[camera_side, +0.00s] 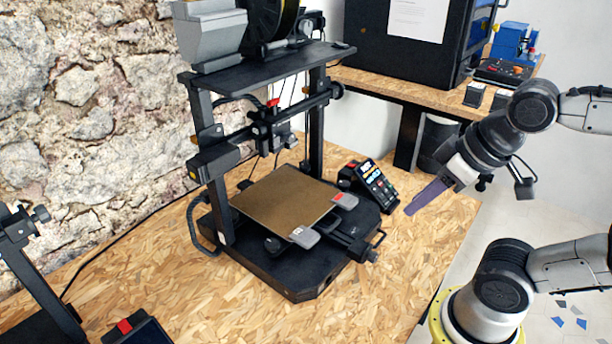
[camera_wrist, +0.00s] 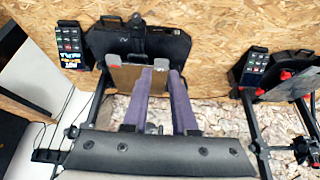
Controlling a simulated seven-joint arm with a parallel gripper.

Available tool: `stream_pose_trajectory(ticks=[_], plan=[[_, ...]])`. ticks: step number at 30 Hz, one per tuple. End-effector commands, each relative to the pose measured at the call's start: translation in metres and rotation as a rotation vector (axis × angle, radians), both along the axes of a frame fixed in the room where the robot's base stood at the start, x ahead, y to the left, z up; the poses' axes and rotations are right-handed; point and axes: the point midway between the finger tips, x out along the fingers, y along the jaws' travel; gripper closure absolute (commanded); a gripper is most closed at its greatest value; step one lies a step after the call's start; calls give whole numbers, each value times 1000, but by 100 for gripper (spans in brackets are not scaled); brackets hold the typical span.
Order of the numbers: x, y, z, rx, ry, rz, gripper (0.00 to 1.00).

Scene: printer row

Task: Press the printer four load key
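The printer (camera_side: 300,245) in the middle of the side view stands on a chipboard table. Its control panel (camera_side: 372,183), with a dark screen and small coloured keys, is at its right. The panel also shows upper left in the wrist view (camera_wrist: 69,45). I cannot read the key labels or a printer number, so the load key cannot be told apart. My gripper (camera_side: 412,212), with purple fingers, is in the air right of the panel, apart from it. In the wrist view, its fingers (camera_wrist: 160,72) have a gap between them, empty, over the printer bed (camera_wrist: 124,77).
A second printer's panel (camera_wrist: 253,66) shows at the right of the wrist view. A stone wall (camera_side: 90,100) is behind the table. A black box (camera_side: 405,45) stands on a back bench. Bare chipboard (camera_side: 400,270) lies in front of the panel.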

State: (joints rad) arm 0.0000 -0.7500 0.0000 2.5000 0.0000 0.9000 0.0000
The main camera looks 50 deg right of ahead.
Motion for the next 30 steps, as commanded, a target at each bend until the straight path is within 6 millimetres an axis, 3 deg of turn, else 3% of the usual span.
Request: stream_pose_trajectory(ticks=[1, 4, 30], plan=[[0, 0, 0, 0, 0, 0, 85], [0, 0, 0, 0, 0, 0, 100], [0, 0, 0, 0, 0, 0, 100]])
